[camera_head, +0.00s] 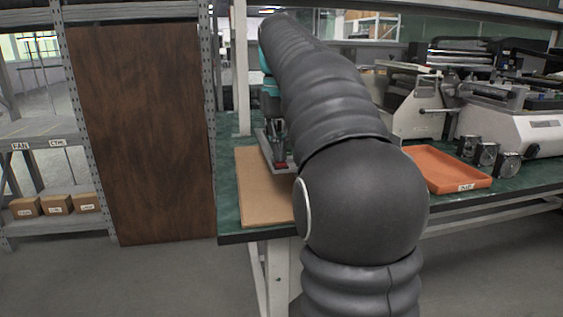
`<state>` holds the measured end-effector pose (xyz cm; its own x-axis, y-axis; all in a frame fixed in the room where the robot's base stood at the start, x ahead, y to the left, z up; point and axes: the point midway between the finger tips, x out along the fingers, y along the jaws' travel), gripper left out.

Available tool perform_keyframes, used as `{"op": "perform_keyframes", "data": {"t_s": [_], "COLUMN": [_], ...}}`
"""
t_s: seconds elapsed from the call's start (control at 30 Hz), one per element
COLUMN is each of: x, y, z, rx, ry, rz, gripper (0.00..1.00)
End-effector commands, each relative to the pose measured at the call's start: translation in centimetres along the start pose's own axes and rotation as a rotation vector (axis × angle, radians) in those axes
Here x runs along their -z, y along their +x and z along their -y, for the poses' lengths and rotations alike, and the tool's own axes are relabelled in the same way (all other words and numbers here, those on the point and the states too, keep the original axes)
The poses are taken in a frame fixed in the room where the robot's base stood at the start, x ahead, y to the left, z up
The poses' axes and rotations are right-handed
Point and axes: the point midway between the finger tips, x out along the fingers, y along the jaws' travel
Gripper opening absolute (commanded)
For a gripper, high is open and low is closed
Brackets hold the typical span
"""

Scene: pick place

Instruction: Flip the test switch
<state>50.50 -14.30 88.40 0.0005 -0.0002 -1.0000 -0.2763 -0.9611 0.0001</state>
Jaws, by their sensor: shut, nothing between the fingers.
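My gripper (277,138) hangs down below the teal wrist section, left of my large black arm. It is shut and empty, close to a small grey device with a red part (281,164) that looks like the test switch. The device is at the back right of a brown board (258,192) on the green bench. My arm hides its right side. I cannot tell whether the fingertips touch it or which way the switch lever stands.
The green workbench (228,222) carries an orange tray (448,186) with a label, several round dial gauges (487,154) and grey machines (418,108) at right. A shelf with small cardboard boxes (57,204) and a brown panel (143,130) stand left. The floor in front is clear.

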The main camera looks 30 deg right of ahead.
Motion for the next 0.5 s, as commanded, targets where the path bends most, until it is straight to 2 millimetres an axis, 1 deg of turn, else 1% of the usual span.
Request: {"op": "perform_keyframes", "data": {"t_s": [0.27, 0.37, 0.5], "x": [-0.02, -0.02, -0.02], "y": [0.4, 0.29, -0.34], "z": [0.0, 0.0, 0.0], "rx": [0.0, 0.0, 0.0], "ry": [0.0, 0.0, 0.0], "rz": [0.001, 0.003, 0.003], "gripper": [0.0, 0.0, 0.0]}}
